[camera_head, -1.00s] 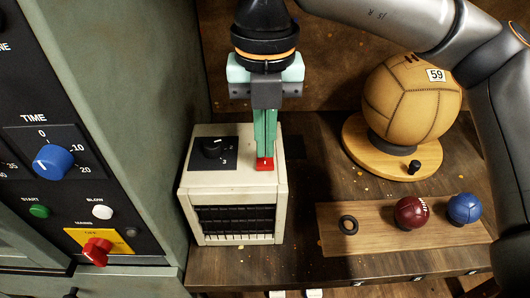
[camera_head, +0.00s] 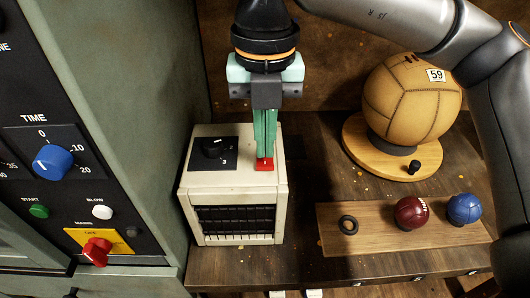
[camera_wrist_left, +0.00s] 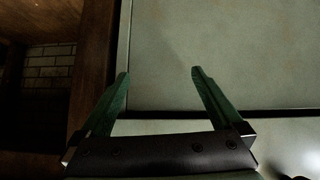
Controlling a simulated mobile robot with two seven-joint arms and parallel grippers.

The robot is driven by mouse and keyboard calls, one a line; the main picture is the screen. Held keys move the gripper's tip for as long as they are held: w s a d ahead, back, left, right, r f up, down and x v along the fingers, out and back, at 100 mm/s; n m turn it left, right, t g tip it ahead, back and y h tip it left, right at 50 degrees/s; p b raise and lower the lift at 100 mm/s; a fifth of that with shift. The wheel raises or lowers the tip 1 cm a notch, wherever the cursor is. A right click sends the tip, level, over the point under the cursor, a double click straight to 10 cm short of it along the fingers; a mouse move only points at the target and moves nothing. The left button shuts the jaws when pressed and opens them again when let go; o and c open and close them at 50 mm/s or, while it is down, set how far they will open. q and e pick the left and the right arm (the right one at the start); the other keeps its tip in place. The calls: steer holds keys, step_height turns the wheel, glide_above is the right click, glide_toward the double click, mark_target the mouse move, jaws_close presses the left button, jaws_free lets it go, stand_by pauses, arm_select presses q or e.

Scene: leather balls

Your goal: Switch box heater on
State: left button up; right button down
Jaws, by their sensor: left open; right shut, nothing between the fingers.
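The box heater (camera_head: 238,208) is a small cream box with a dark front grille, standing on the wooden bench beside the green machine. Its top carries a black dial (camera_head: 212,147) on a dark plate at the left and a red switch (camera_head: 265,164) at the right. My right gripper (camera_head: 265,156) is shut and empty, pointing straight down. Its green fingertips are at the red switch and seem to touch it, hiding part of it. My left gripper (camera_wrist_left: 160,75) is open and empty in the left wrist view, in front of a pale grey-green panel.
The green machine (camera_head: 135,110) with a blue time dial (camera_head: 53,161) and a red knob (camera_head: 97,251) stands close at the left. At the right are a tan ball (camera_head: 410,100) on a round stand, and a wooden board (camera_head: 375,238) with a maroon ball (camera_head: 411,213) and a blue ball (camera_head: 464,208).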

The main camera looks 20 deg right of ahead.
mark_target(265, 163)
steer(key=shift+f+b, duration=0.85)
steer(key=shift+f, duration=0.1)
stand_by(0.6)
steer(key=shift+r, duration=0.1)
steer(key=shift+r+p, duration=2.45)
steer(key=shift+r, duration=1.05)
steer(key=shift+f, duration=0.1)
